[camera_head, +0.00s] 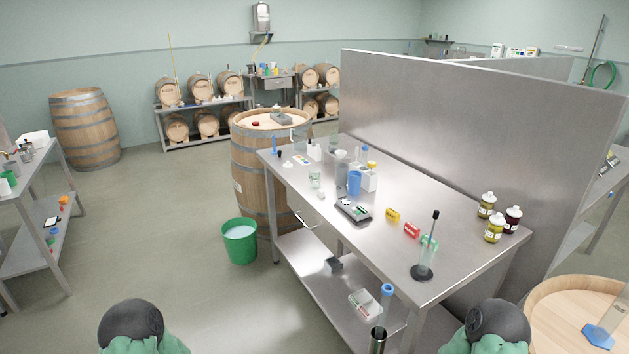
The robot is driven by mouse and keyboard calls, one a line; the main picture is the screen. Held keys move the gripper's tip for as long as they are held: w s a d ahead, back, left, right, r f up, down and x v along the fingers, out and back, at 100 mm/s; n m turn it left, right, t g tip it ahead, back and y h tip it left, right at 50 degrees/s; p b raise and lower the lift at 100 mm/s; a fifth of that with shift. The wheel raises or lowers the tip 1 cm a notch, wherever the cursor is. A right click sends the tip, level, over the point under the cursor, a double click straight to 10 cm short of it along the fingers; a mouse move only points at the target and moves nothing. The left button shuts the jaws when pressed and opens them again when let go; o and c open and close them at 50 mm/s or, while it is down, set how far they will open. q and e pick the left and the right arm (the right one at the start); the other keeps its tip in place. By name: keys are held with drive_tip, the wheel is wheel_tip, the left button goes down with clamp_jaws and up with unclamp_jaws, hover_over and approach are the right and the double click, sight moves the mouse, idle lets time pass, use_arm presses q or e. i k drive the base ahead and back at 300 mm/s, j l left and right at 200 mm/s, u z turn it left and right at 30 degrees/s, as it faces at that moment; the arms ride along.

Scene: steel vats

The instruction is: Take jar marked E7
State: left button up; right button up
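Three small jars stand upright close together at the right end of the steel table (455,262). One jar with yellow-green contents (487,207) is at the back. A jar with dark red contents (512,221) is at the right. Another yellow-green jar (494,231) is in front. All have pale lids and labels. The writing is too small to read, so I cannot tell which is E7. Neither of my grippers is in view.
A stand with a dark-topped rod (425,260) is left of the jars. A tall steel partition (480,130) rises behind the table. A green bucket (240,244) is on the floor; open floor lies left.

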sight(315, 178)
drive_tip(key=i+j+z, duration=0.1)
drive_tip(key=i+j, duration=0.5)
drive_tip(key=i+j+z, duration=0.1)
drive_tip(key=i+j, duration=0.45)
drive_tip(key=j, duration=0.25)
